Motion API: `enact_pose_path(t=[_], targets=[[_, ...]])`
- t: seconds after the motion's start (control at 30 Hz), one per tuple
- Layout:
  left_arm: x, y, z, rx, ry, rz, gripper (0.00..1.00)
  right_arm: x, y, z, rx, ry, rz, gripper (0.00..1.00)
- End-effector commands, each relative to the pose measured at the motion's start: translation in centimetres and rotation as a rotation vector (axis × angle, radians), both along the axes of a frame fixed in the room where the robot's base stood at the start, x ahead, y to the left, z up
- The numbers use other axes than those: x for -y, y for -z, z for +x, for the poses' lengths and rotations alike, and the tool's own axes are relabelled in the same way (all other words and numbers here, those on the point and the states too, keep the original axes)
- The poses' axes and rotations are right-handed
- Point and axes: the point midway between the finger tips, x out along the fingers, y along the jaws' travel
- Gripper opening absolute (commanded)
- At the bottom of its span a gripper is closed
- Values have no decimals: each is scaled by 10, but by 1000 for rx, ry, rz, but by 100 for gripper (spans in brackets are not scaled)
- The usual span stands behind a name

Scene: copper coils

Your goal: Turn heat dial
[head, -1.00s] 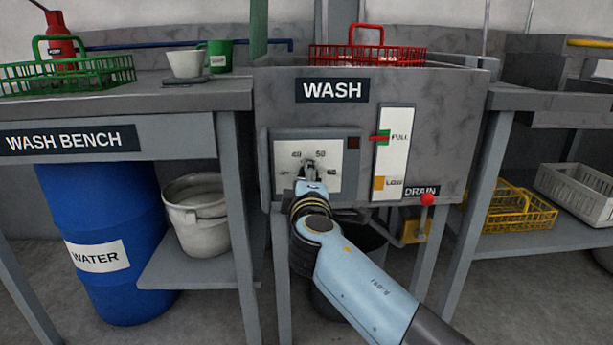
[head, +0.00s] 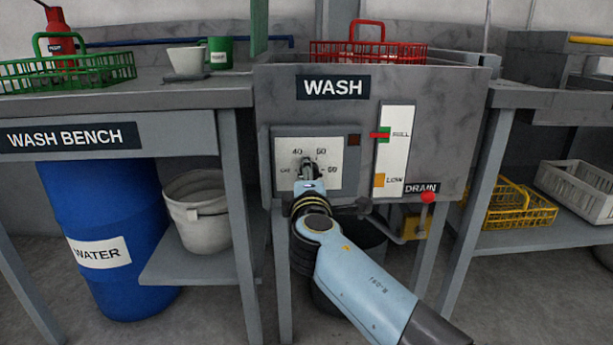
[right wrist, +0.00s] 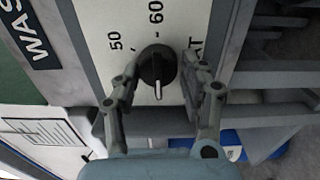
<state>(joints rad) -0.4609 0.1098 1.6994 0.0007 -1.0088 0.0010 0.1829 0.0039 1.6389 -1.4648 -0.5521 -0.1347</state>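The heat dial is a round black knob with a white pointer line, and in the right wrist view the dial (right wrist: 157,68) sits between my right gripper's two fingers. Its pointer line points down the picture, toward my gripper's palm. My right gripper (right wrist: 163,72) is open around the dial, with a thin gap visible beside each fingertip. In the head view, my right gripper (head: 309,168) is in front of the pale dial plate (head: 328,180) and hides most of the dial. Numbers show around the dial. My left gripper is not in view.
The plate is on the grey WASH tank (head: 440,95). To its right are a FULL/LOW level gauge (head: 394,150) and a red-knobbed DRAIN lever (head: 428,197). A red basket (head: 368,50) sits on top. A dark indicator square (head: 354,140) is at the plate's corner.

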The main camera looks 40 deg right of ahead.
Motion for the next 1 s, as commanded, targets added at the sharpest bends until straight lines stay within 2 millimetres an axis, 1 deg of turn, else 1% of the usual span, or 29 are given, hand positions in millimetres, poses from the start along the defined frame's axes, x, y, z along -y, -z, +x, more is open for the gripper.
enact_pose_path(t=[0.03,0.1,0.33,0.4,0.47,0.7,0.8,0.9,1.0], targets=[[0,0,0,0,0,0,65,0,0,0,-1,0,1,52],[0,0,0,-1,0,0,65,0,0,0,1,0,1,60],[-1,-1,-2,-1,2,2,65,0,-1,0,2,1,0,60],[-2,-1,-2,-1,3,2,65,-2,-1,-3,1,1,0,60],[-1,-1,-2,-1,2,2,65,-5,0,-8,2,1,1,60],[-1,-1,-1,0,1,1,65,-27,0,-44,1,2,3,60],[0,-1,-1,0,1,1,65,-34,0,-55,1,0,3,60],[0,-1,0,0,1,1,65,-38,0,-62,2,0,1,60],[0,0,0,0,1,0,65,-39,-1,-64,1,0,0,60]])
